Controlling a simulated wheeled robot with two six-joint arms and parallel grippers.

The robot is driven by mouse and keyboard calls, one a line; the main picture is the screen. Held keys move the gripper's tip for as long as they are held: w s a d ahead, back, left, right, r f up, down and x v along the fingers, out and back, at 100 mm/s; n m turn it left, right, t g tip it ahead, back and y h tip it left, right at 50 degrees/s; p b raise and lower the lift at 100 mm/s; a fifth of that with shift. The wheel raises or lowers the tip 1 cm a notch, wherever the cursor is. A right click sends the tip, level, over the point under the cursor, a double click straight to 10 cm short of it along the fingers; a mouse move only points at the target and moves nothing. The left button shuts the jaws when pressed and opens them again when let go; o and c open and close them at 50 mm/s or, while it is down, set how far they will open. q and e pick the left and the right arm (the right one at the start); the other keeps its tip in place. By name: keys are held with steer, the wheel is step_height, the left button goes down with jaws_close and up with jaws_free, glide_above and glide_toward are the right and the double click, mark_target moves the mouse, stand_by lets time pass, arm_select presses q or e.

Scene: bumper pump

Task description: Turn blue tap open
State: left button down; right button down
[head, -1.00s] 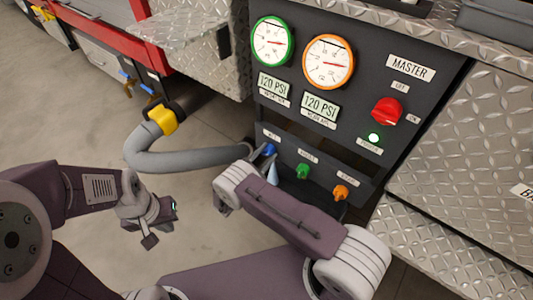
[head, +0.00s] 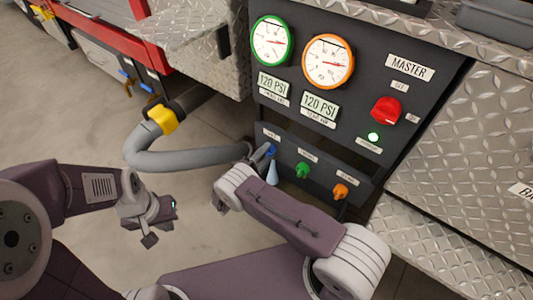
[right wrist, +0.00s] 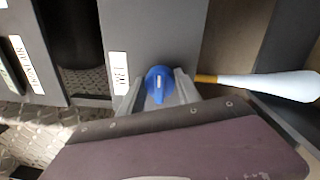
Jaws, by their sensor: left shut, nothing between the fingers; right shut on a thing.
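The blue tap (head: 271,151) is at the left end of the lower strip of the dark pump panel. In the right wrist view the tap (right wrist: 158,88) is a round blue knob with a raised bar and a short white mark, beside a white label. My right gripper (head: 264,153) is at the tap; in its wrist view the grey fingers (right wrist: 161,82) sit on both sides of the knob, shut on it. A pale blue tapered shape (head: 272,174) hangs just below the tap. My left gripper (head: 163,222) is shut and empty, over the floor at left.
A green tap (head: 303,170) and an orange tap (head: 340,191) sit right of the blue one. Above are two gauges, a red master switch (head: 386,110) and a lit green lamp (head: 373,137). A grey hose (head: 185,161) curves left of the panel.

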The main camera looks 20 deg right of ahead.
stand_by(0.4)
steer(key=c, duration=0.8)
jaws_free()
steer(key=shift+c, duration=0.2)
steer(key=p+v, duration=0.2)
steer(key=v, duration=0.7)
steer(key=shift+s, duration=0.1)
